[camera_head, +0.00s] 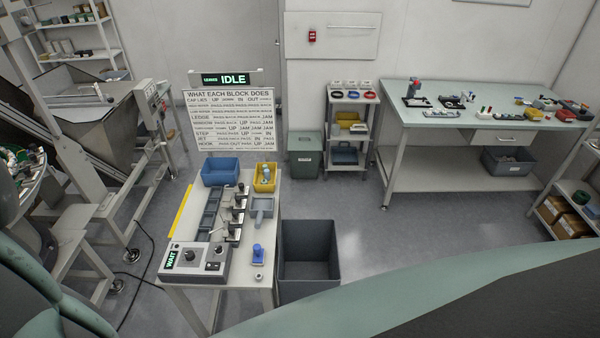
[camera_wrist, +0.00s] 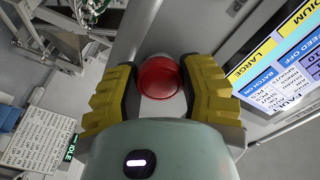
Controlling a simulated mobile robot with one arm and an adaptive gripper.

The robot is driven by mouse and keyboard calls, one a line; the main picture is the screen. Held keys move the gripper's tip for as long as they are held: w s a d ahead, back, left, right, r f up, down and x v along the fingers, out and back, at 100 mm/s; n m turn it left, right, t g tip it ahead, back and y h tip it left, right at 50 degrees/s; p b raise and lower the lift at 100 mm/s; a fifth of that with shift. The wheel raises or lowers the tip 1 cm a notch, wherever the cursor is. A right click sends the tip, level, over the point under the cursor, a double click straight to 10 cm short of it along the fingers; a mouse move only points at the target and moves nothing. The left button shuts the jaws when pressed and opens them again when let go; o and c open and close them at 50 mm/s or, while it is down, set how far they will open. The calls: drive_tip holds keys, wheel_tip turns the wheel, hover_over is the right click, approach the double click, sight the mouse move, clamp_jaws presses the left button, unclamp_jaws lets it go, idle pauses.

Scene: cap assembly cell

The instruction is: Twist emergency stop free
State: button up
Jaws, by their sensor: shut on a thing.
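The emergency stop (camera_wrist: 159,78) is a round red button, seen in the wrist view between the two yellow ribbed fingers of my gripper (camera_wrist: 160,84). The fingers are shut on its sides, left and right. What the button is mounted on is mostly hidden behind it; a grey upright surface shows above it. In the head view the emergency stop and my gripper cannot be made out.
In the wrist view a display screen (camera_wrist: 275,62) with yellow and blue panels is close on the right. In the head view a narrow table (camera_head: 262,291) carries a control box (camera_head: 192,263). A grey bin (camera_head: 309,252) stands beside it. A sign reads IDLE (camera_head: 226,79).

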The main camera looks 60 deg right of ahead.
drive_tip(key=shift+d, duration=0.15)
drive_tip(key=o, duration=1.2)
drive_tip(key=shift+s+d, duration=0.2)
drive_tip(key=shift+s, duration=1.8)
drive_tip(key=shift+s+d, duration=0.25)
drive_tip(key=shift+s, duration=1.7)
drive_tip(key=shift+s+d, duration=0.2)
drive_tip(key=shift+s, duration=1.8)
